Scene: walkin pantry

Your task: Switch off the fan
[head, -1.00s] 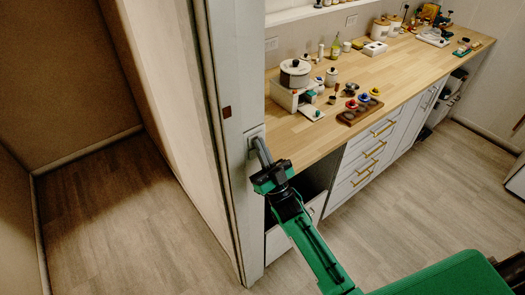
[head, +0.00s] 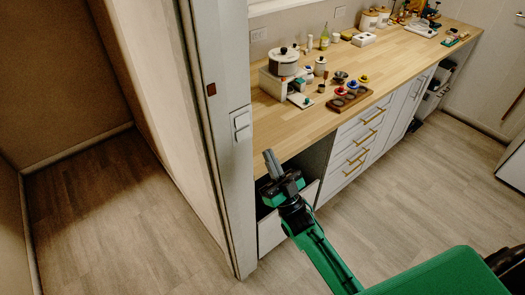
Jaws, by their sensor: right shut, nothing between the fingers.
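A white wall switch plate (head: 241,125) is on the end face of the door post, left of the wooden counter. It shows two switch parts, one above the other; their on or off position is too small to tell. My right gripper (head: 270,157) is shut and empty. My left gripper is out of view. No fan shows in the head view.
The wooden counter (head: 385,75) runs to the back right, with a white appliance, a wooden tray (head: 347,102) of small pots and jars on it. A drawer (head: 271,230) below stands open near my right gripper. The floor is clear at left and right.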

